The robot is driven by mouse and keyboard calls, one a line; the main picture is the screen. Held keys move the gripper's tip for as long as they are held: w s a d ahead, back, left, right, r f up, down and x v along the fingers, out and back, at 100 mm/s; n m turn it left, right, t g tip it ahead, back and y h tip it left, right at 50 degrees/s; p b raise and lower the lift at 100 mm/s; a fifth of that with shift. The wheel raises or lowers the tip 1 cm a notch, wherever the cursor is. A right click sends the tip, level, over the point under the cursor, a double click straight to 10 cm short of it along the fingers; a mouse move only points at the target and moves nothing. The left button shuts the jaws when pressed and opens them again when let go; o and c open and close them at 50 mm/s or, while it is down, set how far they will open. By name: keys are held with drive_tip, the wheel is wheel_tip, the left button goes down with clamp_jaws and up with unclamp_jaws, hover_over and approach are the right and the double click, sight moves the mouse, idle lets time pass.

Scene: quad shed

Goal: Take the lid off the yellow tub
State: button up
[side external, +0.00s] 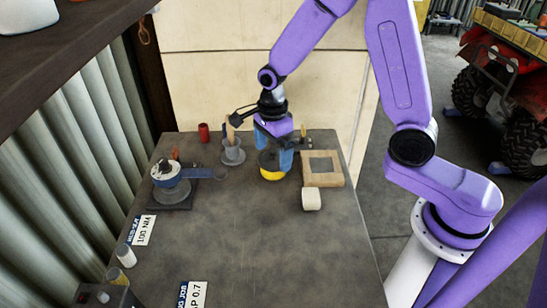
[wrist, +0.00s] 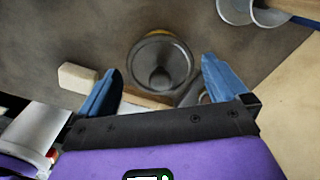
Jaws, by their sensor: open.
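The yellow tub (side external: 272,175) stands on the table near its far end, with its dark lid (side external: 267,161) on top. In the wrist view the round grey lid (wrist: 178,62) with a central knob covers almost all of the tub; only a thin yellow edge (wrist: 157,33) shows. My gripper (side external: 272,152) is open, pointing down over the tub. In the wrist view its blue fingers (wrist: 161,67) stand on either side of the lid, with visible gaps. The side view does not show clearly whether a finger touches the lid.
A wooden frame (side external: 335,178) and a pale block (side external: 311,199) sit right of the tub. A grey cup (side external: 234,155) and a red can (side external: 203,132) stand to its left. A blue-and-grey device (side external: 171,190) sits further left. The table's middle (side external: 265,240) is clear.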

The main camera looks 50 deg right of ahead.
drive_tip(key=shift+f, duration=0.3)
drive_tip(key=c, duration=0.8)
drive_tip(key=shift+r, duration=0.15)
drive_tip(key=shift+r, duration=0.55)
drive_tip(key=s+d+r, duration=0.3)
drive_tip(key=s+r, duration=0.9)
drive_tip(key=s, duration=0.2)
approach(263, 202)
drive_tip(key=shift+f, duration=3.25)
